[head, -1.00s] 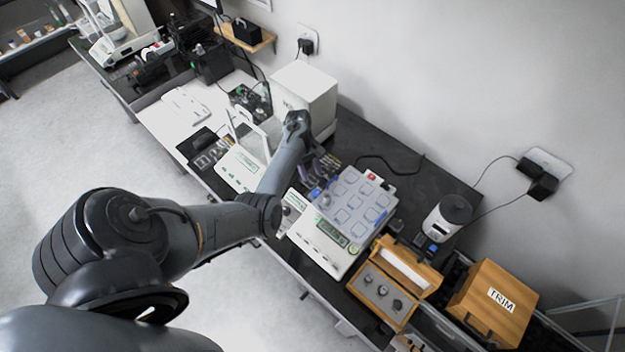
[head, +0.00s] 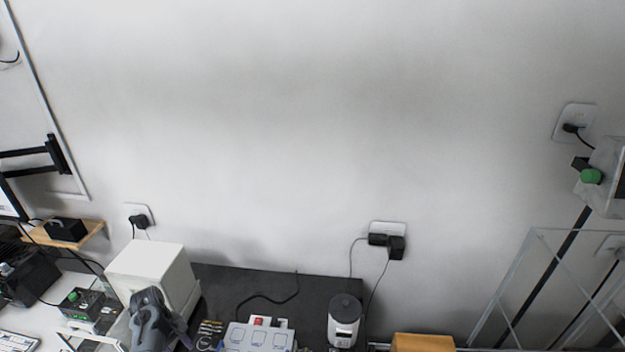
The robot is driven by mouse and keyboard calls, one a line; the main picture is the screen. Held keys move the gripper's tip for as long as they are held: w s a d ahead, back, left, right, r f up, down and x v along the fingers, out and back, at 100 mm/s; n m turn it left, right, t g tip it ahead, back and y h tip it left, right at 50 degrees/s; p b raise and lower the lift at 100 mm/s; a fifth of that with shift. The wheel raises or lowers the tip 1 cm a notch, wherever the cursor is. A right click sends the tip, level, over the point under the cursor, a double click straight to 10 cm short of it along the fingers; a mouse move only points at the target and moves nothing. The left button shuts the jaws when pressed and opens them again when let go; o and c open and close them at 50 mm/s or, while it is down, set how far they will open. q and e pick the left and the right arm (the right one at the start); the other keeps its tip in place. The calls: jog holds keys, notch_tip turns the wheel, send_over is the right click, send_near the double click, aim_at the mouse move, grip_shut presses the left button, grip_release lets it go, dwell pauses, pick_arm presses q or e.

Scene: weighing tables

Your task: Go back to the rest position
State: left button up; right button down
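The dark grey end of my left arm shows at the bottom left of the head view. My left gripper (head: 181,334) is beside it, low over the table, just left of the grey tray and in front of the white box. It is small and partly cut off by the bottom edge, so I cannot tell whether its fingers are open or shut. I see nothing clearly held. My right gripper is not in view.
The white box (head: 152,268) stands behind my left wrist. A grey tray with marked squares (head: 240,338), a white canister (head: 344,318) and a wooden box (head: 422,343) line the front. The black tabletop (head: 275,285) behind the tray is bare except for a cable. A clear-walled frame (head: 533,234) stands right.

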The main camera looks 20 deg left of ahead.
pick_arm(q)
jog(key=s+d+r+m+t+y, duration=0.1)
jog(key=s+d+r+m, duration=0.35)
jog(key=d, duration=0.65)
jog(key=s+d+r+m+t+y, duration=0.1)
jog(key=s+d+r+m+t, duration=0.1)
jog(key=s+d+m, duration=0.5)
jog(key=s+d+r+m+t+y, duration=0.1)
jog(key=s+d+r+m, duration=0.2)
jog(key=d+m, duration=0.75)
jog(key=d+r+n+p, duration=0.3)
jog(key=d+r+p, duration=0.2)
jog(key=r+p, duration=0.7)
jog(key=shift+s+r, duration=0.15)
jog(key=shift+r, duration=0.15)
